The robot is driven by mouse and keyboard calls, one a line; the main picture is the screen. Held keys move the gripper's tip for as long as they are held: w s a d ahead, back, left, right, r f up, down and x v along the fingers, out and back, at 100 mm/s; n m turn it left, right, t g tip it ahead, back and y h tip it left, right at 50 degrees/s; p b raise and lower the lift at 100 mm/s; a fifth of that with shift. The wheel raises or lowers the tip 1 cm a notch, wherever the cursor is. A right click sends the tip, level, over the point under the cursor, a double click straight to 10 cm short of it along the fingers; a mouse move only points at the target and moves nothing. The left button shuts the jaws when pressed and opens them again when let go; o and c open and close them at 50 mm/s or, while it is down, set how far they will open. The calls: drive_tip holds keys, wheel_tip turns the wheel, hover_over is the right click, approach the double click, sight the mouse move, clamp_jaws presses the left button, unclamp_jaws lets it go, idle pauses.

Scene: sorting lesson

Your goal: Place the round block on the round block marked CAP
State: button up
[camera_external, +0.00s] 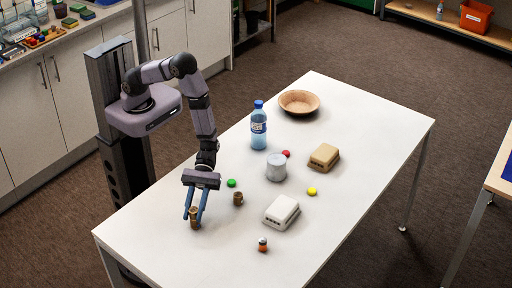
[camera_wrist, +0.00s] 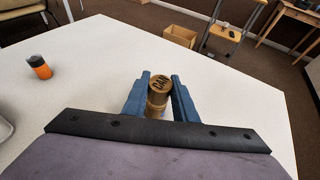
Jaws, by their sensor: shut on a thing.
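My gripper (camera_external: 195,214) is low over the near left part of the table, its blue fingers on either side of a brown round block. In the wrist view the fingers (camera_wrist: 160,95) close on this round block (camera_wrist: 160,84), which has dark letters on its top that I cannot read surely. More brown shows below it (camera_wrist: 156,110), seemingly a second round block under the held one; whether they touch is unclear. Another brown round block (camera_external: 238,199) stands upright on the table, right of my gripper; its marking is too small to read.
Farther off are a tan box (camera_external: 324,157) and a bowl (camera_external: 299,102). The table's front left is clear.

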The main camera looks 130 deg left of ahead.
drive_tip(key=shift+f, duration=0.1)
drive_tip(key=o, duration=1)
